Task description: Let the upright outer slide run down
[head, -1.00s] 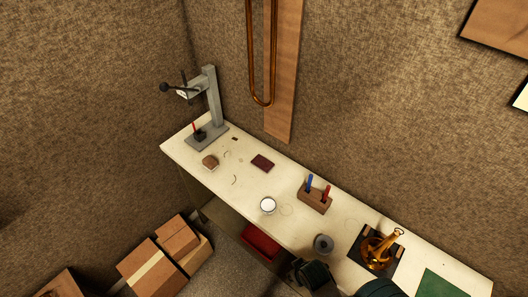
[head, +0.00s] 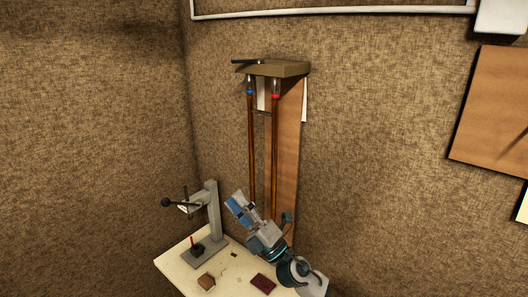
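The upright slide (head: 274,150) hangs against the back wall as two long copper-coloured tubes. A short cross-brace (head: 262,112) joins them near the top. The left tube's top has a blue mark (head: 250,92) and the right tube's a red mark (head: 275,96), just under a bracket (head: 280,69). My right gripper (head: 239,206), grey with blue pads, is in front of the lower tubes and hides the slide's bottom bow. Whether its fingers are apart or touch the slide is unclear. My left gripper is out of view.
A wooden board (head: 291,155) stands behind the slide. A grey stand with a lever (head: 213,215) is on the bench (head: 175,262) to the left. A brown block (head: 206,281) and a dark red pad (head: 263,283) lie near the front.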

